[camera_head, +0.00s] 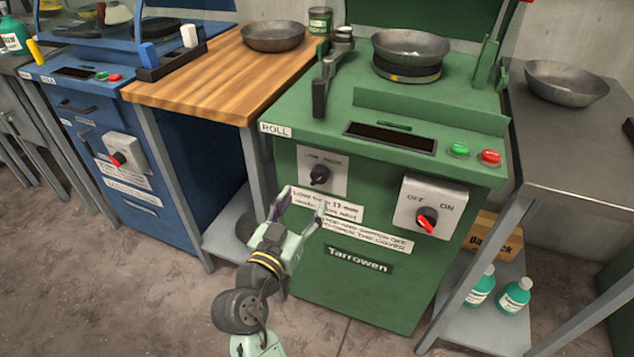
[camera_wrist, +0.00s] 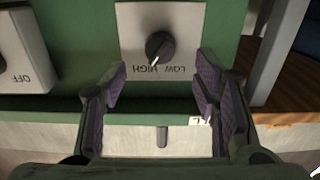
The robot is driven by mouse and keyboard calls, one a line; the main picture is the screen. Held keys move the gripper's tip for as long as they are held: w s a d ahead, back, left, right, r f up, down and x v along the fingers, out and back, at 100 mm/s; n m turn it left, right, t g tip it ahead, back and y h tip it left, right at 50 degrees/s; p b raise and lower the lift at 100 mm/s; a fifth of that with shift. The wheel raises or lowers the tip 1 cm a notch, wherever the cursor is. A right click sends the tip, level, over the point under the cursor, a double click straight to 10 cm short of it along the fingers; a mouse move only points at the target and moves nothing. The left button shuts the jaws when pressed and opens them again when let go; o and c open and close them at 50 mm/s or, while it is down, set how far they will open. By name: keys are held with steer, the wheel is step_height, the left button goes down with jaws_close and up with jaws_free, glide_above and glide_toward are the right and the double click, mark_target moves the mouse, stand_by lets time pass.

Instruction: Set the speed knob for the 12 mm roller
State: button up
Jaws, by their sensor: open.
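The speed knob (camera_head: 320,174) is black, on a pale plate marked LOW and HIGH, on the front of the green machine (camera_head: 430,278). In the wrist view the knob (camera_wrist: 160,47) and its labels appear upside down. Its pointer seems tilted toward the HIGH side. My gripper (camera_head: 304,198) is open and empty, just below and in front of the knob. In the wrist view its purple-padded fingers (camera_wrist: 162,85) stand apart to either side, short of the knob. A label below the knob mentions mm sizes; my gripper hides part of it.
A red OFF/ON switch (camera_head: 427,220) sits right of the knob; green (camera_head: 459,149) and red (camera_head: 491,157) buttons are above it. A metal bowl (camera_head: 410,47) sits on top of the machine. A wooden-topped table (camera_head: 205,75) and a blue machine (camera_head: 95,150) stand left.

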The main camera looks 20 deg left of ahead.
mark_target(316, 182)
steer(key=w+p, duration=0.1)
steer(key=w, duration=0.6)
steer(key=shift+w+d+p, duration=0.15)
steer(key=shift+w+p, duration=0.1)
steer(key=shift+p, duration=0.1)
steer(key=shift+c, duration=0.2)
steer(key=c, duration=1.1)
